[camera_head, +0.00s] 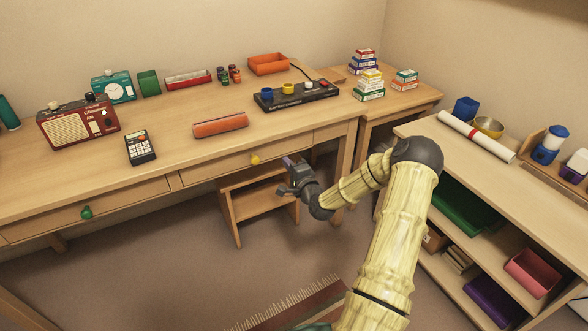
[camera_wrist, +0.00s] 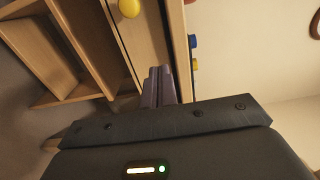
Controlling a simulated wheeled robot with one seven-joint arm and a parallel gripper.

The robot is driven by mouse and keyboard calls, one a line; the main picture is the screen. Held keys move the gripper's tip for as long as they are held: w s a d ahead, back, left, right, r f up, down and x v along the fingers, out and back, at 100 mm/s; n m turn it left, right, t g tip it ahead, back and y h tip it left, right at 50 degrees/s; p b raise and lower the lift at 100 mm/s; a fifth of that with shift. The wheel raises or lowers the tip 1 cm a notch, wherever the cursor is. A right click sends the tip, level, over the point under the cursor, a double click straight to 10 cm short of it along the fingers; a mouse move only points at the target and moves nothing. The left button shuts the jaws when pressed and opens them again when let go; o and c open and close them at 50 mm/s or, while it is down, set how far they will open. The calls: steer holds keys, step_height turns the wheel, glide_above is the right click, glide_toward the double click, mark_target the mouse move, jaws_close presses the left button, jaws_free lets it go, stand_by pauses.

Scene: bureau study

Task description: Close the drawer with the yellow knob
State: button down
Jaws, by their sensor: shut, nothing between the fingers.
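The yellow knob (camera_head: 255,160) sits on the front of a wooden drawer (camera_head: 215,173) under the desk's front edge. No open drawer interior shows, and the drawer front looks about flush with the desk. The knob also shows at the top of the wrist view (camera_wrist: 129,8). My gripper (camera_head: 289,163) is in front of the desk, to the right of the knob and apart from it. In the wrist view its two purple-grey fingers (camera_wrist: 159,86) are together and empty, near the drawer front (camera_wrist: 143,35). Whether they touch the wood I cannot tell.
A green knob (camera_head: 87,212) is on the drawer to the left. A small wooden stool (camera_head: 238,213) stands below the yellow-knob drawer. The desktop holds a radio (camera_head: 78,124), a calculator (camera_head: 140,147) and a charger (camera_head: 296,96). A low shelf (camera_head: 420,128) stands at right.

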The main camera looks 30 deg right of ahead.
steer(key=s+a+f+n+g+y, duration=0.1)
steer(key=s+a+n+g, duration=0.35)
steer(key=a, duration=0.25)
steer(key=s+a+f+n+g+y, duration=0.1)
steer(key=s+a+n+g+y, duration=0.1)
steer(key=s+a+n+g, duration=0.3)
steer(key=s+a+r+n+g+h, duration=0.1)
steer(key=s+a+r+n+g, duration=0.3)
steer(key=s, duration=0.6)
steer(key=s+a+r+n+g+h, duration=0.1)
steer(key=s+a+r+n+g, duration=0.1)
steer(key=s+a+r+n, duration=0.6)
step_height(320, 180, up, 26)
steer(key=s+d+m+p, duration=0.1)
steer(key=s+m+p, duration=0.1)
steer(key=p, duration=2.7)
steer(key=shift+d+m, duration=0.25)
steer(key=shift+m, duration=0.3)
